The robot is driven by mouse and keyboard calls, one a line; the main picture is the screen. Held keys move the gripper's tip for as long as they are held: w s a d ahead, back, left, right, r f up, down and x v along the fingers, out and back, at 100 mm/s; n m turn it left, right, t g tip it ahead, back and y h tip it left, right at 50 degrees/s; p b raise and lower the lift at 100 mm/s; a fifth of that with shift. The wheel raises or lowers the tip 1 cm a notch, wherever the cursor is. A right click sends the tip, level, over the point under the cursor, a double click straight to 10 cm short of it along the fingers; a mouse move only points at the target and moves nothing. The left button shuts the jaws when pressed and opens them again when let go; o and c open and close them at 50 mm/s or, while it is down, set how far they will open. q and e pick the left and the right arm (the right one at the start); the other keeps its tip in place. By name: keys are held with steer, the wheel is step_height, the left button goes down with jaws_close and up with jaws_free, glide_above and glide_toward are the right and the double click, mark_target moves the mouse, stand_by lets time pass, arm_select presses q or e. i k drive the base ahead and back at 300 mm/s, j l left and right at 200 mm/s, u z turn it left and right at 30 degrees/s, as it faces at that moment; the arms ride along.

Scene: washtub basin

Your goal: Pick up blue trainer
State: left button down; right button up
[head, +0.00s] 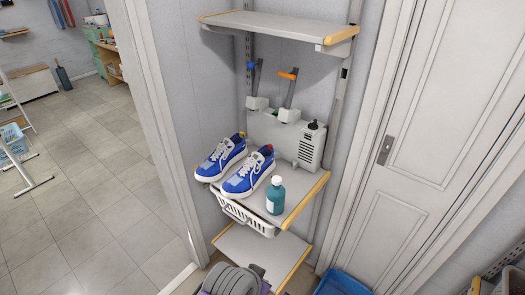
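Two blue trainers with white soles and pale laces sit side by side on the middle shelf (300,205). The left blue trainer (221,157) is slightly farther back, and the right blue trainer (249,173) is nearer the bottle. Both stand upright with toes pointing to the lower left, over the shelf's left end. Neither gripper shows in the head view.
A teal bottle (275,196) stands right of the trainers. A grey-white device (311,146) stands behind. A white basket (245,216) hangs below the shelf. An upper shelf (280,27) overhangs. A door (430,130) is at right; the floor (95,190) at left is mostly clear.

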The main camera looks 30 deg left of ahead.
mark_target(259, 165)
steer(key=u, duration=0.85)
steer(key=i+j, duration=0.15)
steer(key=j, duration=0.25)
steer(key=i+j, duration=0.1)
steer(key=j, duration=0.3)
steer(key=i+j, duration=0.15)
steer(key=j, duration=0.25)
steer(key=i+j, duration=0.1)
steer(key=j, duration=0.3)
steer(key=i+j+z, duration=0.1)
steer(key=j, duration=0.3)
steer(key=i+j, duration=0.15)
steer(key=j, duration=0.25)
